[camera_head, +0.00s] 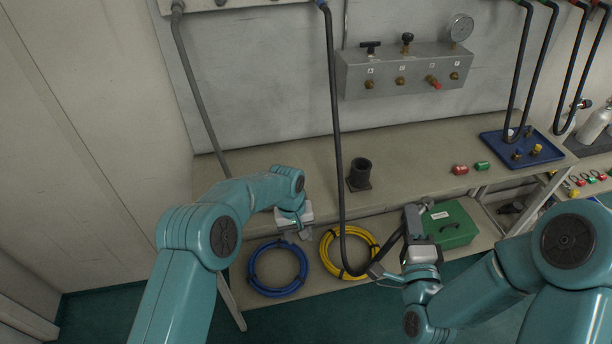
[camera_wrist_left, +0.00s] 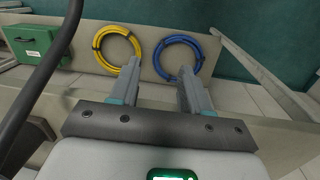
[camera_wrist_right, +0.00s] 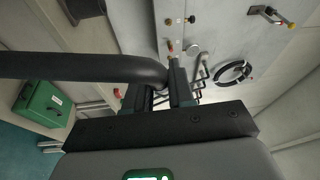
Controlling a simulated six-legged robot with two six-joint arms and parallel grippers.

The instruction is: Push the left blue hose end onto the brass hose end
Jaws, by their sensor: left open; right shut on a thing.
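The long black hose (camera_head: 335,120) hangs from a blue fitting (camera_head: 321,3) at the top and loops up at its low end. My right gripper (camera_head: 409,222) is shut on this hose near its end; the hose (camera_wrist_right: 80,68) enters from the left in the right wrist view, its tip partly hidden by the fingers. Brass fittings (camera_head: 400,81) line the front of the grey valve box (camera_head: 405,66), apart from the gripper; I cannot tell which is the brass hose end. My left gripper (camera_head: 297,232) is open and empty, left of the hose, above the lower shelf.
A black cup-like holder (camera_head: 360,174) stands on the bench (camera_head: 270,158). Blue (camera_head: 278,291) and yellow (camera_head: 327,262) coils and a green box (camera_head: 455,238) lie below. A blue tray (camera_head: 490,139) and red and green caps sit to the right. Other hoses hang at upper right.

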